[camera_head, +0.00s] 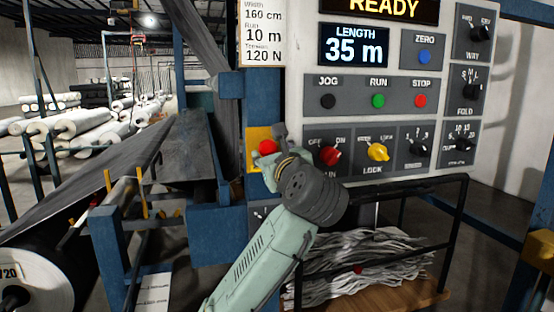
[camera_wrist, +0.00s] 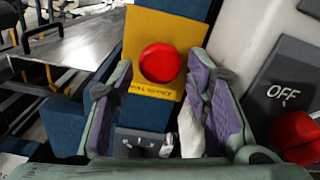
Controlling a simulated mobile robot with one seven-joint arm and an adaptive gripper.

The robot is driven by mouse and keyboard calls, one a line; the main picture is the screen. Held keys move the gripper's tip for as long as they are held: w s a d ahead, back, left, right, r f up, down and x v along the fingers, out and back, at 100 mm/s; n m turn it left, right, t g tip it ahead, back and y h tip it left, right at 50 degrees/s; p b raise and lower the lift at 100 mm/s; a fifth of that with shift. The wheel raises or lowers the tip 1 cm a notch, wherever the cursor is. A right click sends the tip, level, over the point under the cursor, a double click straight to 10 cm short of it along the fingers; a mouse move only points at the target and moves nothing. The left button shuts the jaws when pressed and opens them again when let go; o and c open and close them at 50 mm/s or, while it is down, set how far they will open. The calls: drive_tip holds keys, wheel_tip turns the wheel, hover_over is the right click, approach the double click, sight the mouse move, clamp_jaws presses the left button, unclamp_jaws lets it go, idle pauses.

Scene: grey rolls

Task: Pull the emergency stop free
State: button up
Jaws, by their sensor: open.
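The emergency stop is a round red button (camera_wrist: 160,62) on a yellow plate (camera_wrist: 150,28) with dark lettering below it. In the head view the red button (camera_head: 267,146) shows at the left edge of the control panel, in front of the yellow plate (camera_head: 253,135). My gripper (camera_wrist: 160,72) is open, with one finger on each side of the button in the wrist view. A gap shows between each finger and the button; I cannot tell how deep the tips reach. In the head view my gripper (camera_head: 272,150) is at the button and partly covers the plate.
Right of the button are a red rotary switch (camera_head: 330,155) marked OFF and ON and a yellow LOCK knob (camera_head: 378,152). Above them is a row with a red STOP button (camera_head: 420,101). A dark control (camera_wrist: 145,142) sits below the plate. A blue post (camera_head: 231,180) stands to the left.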

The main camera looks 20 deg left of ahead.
drive_tip(key=v, duration=1.1)
drive_tip(key=shift+s+d, duration=0.1)
